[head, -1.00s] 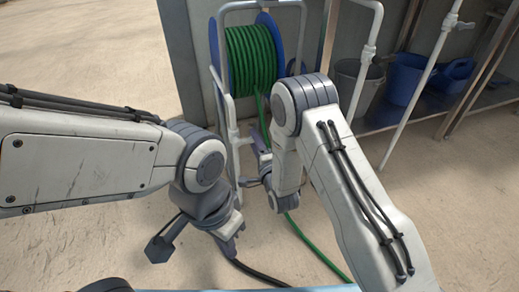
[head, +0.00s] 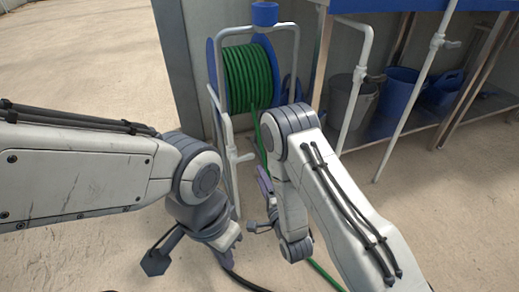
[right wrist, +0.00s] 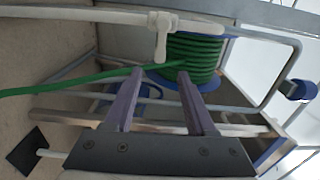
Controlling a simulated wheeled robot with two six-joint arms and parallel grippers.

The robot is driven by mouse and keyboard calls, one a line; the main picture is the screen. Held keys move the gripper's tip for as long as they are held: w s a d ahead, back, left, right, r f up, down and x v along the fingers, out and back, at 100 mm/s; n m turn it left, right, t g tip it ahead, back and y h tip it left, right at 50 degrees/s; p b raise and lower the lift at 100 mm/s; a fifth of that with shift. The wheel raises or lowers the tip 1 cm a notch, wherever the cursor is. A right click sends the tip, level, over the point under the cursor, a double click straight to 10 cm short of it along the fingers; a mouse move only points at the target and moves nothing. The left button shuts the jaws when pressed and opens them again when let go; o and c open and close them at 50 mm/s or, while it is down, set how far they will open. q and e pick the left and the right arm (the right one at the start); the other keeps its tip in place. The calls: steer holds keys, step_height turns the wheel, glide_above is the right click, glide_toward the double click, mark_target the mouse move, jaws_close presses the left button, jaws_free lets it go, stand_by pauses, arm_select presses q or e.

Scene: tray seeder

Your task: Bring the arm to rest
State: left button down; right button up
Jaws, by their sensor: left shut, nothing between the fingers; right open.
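My left gripper (head: 228,256) hangs below my left wrist in the lower middle of the head view, pointing down. It is shut with nothing in it, and its fingers are mostly hidden. My right gripper (head: 265,186) is to its right, partly hidden by my right arm, with a purple-grey finger showing in front of the hose reel. In the right wrist view, the right gripper (right wrist: 159,78) is open, its two fingers apart and empty. The green hose (right wrist: 195,52) on its reel lies beyond the fingertips.
The hose reel's green hose (head: 250,78) stands ahead in a grey frame, with a blue cup (head: 265,13) on top. A grey bucket (head: 350,100) and blue bucket (head: 398,92) sit on a low shelf at right. Open concrete floor (head: 80,70) lies at left.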

steer(key=s+a+r+n+g+h+p, duration=0.1)
steer(key=s+a+r+n+g+p, duration=0.2)
steer(key=a+r+n+g+p, duration=0.45)
steer(key=s+d+r+n+g+h+p, duration=0.1)
steer(key=s+d+r+n+g+p, duration=0.15)
steer(key=s+r+n, duration=0.5)
steer(key=s+d+r+n+g+h+p, duration=0.15)
steer(key=s+d+r+g, duration=0.3)
steer(key=s, duration=0.55)
steer(key=s+d+r+n+g+h+p, duration=0.1)
steer(key=s+d+r+n+g, duration=0.15)
steer(key=s+r+n, duration=0.4)
step_height(320, 180, up, 36)
steer(key=s+m+p, duration=0.1)
steer(key=s+p, duration=0.1)
steer(key=p, duration=3.4)
steer(key=shift+s+a+r+m, duration=0.15)
steer(key=shift+a+r+m, duration=0.05)
steer(key=shift+a+m, duration=0.1)
